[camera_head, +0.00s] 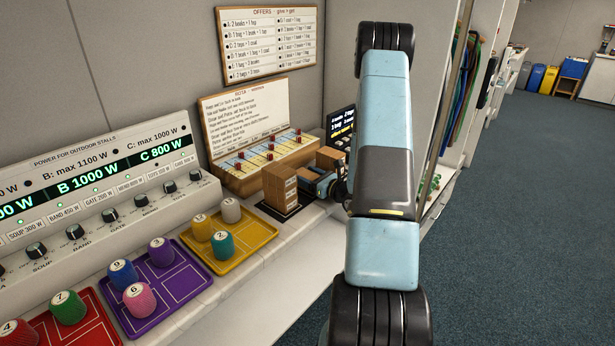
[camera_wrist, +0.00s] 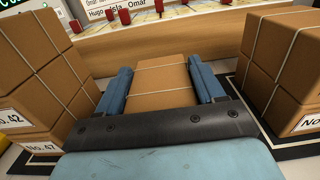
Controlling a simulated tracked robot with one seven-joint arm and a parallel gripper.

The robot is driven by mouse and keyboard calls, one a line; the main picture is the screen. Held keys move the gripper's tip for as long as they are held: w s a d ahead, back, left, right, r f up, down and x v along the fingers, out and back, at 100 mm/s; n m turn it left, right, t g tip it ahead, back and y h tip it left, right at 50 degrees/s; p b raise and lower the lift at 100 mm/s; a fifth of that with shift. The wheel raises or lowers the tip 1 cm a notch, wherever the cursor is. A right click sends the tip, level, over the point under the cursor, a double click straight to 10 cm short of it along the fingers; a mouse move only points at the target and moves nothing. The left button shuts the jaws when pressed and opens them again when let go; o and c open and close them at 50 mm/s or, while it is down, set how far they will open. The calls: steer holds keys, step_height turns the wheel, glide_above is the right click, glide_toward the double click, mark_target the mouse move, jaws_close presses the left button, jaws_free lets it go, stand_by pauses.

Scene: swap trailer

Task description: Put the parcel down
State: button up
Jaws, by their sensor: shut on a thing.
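The parcel (camera_wrist: 162,78) is a small brown box with a pale string. It sits between the two blue fingers of my gripper (camera_wrist: 163,90) in the wrist view, with a finger against each side. In the head view my gripper (camera_head: 316,183) is at the counter's back, between two stacks of brown boxes, with the parcel partly hidden. I cannot tell whether the parcel's underside touches the surface.
One box stack (camera_head: 280,187) stands on a dark mat; another box (camera_head: 331,159) stands behind. In the wrist view stacks rise close on the left (camera_wrist: 35,60) and right (camera_wrist: 285,65). A wooden board (camera_head: 262,155) stands behind. A yellow tray (camera_head: 251,236) lies nearer.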

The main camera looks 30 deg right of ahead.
steer(key=shift+f, duration=0.2)
steer(key=o, duration=1.1)
steer(key=shift+s+f, duration=0.15)
steer(key=shift+f, duration=0.05)
